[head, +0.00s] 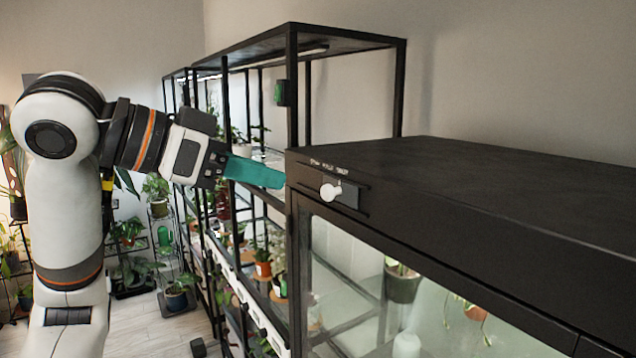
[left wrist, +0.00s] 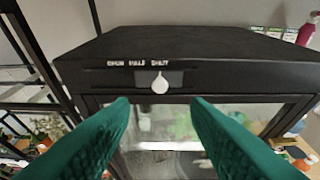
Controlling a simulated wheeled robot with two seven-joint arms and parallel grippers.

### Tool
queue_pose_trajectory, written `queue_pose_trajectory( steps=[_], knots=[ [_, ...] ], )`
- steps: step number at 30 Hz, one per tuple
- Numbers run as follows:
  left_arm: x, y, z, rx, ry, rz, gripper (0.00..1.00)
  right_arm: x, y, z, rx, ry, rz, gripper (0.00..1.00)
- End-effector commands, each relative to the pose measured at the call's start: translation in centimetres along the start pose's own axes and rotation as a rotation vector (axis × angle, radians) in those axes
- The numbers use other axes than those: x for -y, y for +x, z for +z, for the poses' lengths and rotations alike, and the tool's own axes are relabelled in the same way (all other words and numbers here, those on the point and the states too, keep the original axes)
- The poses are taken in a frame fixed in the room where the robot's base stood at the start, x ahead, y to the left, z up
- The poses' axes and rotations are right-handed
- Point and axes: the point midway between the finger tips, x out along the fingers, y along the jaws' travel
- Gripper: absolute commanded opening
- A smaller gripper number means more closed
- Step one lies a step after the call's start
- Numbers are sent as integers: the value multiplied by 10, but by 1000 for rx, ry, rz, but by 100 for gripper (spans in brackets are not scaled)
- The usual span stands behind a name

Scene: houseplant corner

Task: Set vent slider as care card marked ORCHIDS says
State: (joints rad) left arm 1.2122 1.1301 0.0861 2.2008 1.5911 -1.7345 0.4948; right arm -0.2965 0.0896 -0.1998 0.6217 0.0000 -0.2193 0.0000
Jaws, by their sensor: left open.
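The vent slider's white knob (head: 331,191) sits on a dark plate on the front edge of a black cabinet top. In the left wrist view the knob (left wrist: 160,83) is below the rightmost label of a row that seems to read OPEN, HALF, SHUT, so it stands at SHUT. My left gripper (head: 278,179) has teal fingers and is open and empty, in front of the cabinet's corner. In the left wrist view the knob shows between and beyond the fingers, apart from both. No readable care card marked ORCHIDS shows. My right gripper is not in view.
The black cabinet (head: 480,190) has glass below its top edge, with potted plants inside. A black shelf frame (head: 292,60) with plants stands beyond it. Wall and air above the cabinet are clear.

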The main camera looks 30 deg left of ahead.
Motion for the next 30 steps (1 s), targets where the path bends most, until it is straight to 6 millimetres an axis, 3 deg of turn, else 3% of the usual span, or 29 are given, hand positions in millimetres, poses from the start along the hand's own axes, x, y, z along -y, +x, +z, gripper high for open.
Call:
queue_pose_trajectory(
  steps=[5,12,18,26,30],
  knots=[
    [1,39,1,-5,-2,-6,43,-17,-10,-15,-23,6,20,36],
    [1,76,1,-2,-2,-5,43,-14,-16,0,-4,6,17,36],
    [0,88,0,-1,-1,-2,43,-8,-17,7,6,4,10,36],
    [0,89,0,-1,0,-2,43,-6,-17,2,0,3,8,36],
    [0,89,0,-1,-1,-2,20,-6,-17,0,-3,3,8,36]
  ],
)
